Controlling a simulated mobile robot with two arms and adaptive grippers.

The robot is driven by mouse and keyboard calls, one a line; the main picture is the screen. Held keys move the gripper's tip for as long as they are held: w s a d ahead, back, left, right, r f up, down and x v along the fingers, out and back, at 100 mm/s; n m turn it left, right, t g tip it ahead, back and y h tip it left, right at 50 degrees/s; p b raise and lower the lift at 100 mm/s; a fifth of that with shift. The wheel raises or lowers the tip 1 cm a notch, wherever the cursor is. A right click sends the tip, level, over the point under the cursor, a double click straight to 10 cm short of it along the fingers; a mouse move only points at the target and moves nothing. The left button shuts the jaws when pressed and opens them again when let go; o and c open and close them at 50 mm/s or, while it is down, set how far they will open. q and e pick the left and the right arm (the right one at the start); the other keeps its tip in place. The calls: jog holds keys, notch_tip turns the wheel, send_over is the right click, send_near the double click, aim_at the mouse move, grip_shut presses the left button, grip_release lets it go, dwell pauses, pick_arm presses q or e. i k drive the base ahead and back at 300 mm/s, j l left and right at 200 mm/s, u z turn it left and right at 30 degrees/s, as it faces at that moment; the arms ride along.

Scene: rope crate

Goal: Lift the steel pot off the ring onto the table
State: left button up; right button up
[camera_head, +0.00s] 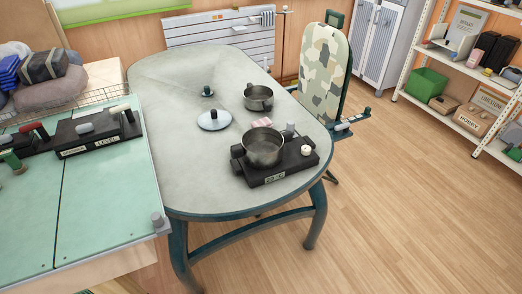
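A steel pot (264,148) with dark side handles stands upright on a black burner unit (268,179) near the front right of the grey oval table (190,190). The pot hides the ring under it. A second, smaller steel pot (258,98) stands directly on the table farther back. A round lid with a dark knob (213,121) lies on the table to the left of the pots. Neither of my grippers is in view.
A pink item (262,122) lies between the pots, and a small green object (207,91) sits farther back. The table's front left is bare. A green-topped bench (100,210) adjoins at left.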

aim_at(262, 148)
jog(key=i+l, duration=0.15)
jog(key=l, duration=0.15)
jog(key=i+l+u, duration=0.1)
jog(key=l, duration=0.2)
jog(key=i+l, duration=0.2)
jog(key=i+l+u, duration=0.15)
jog(key=l, duration=0.3)
jog(key=i+l, duration=0.15)
jog(key=l, duration=0.15)
